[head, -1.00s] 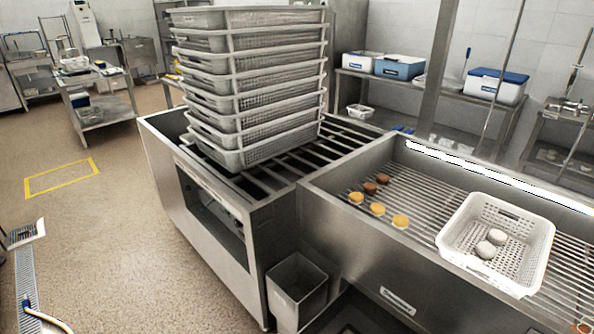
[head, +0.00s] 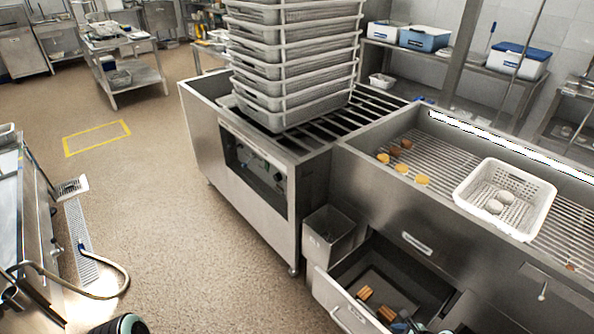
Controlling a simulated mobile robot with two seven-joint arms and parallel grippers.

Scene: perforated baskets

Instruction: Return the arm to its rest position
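Neither of my grippers shows in the head view, so I cannot see whether they are open or shut or hold anything. A dark rounded part with a green edge pokes in at the bottom left; I cannot tell what it is. A white perforated basket (head: 460,192) with two pale round pieces in it sits on the slatted steel counter (head: 440,157) at the right. Several orange and brown round pieces (head: 403,168) lie on the slats to its left. A tall stack of grey perforated baskets (head: 290,75) stands on the rack at the centre.
An open drawer (head: 345,308) below the counter holds brown-orange blocks (head: 365,293) and something bluish, cut off by the frame. A square steel bin (head: 328,238) stands beside it. A steel bench (head: 30,240) with a hose (head: 75,292) is at the left.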

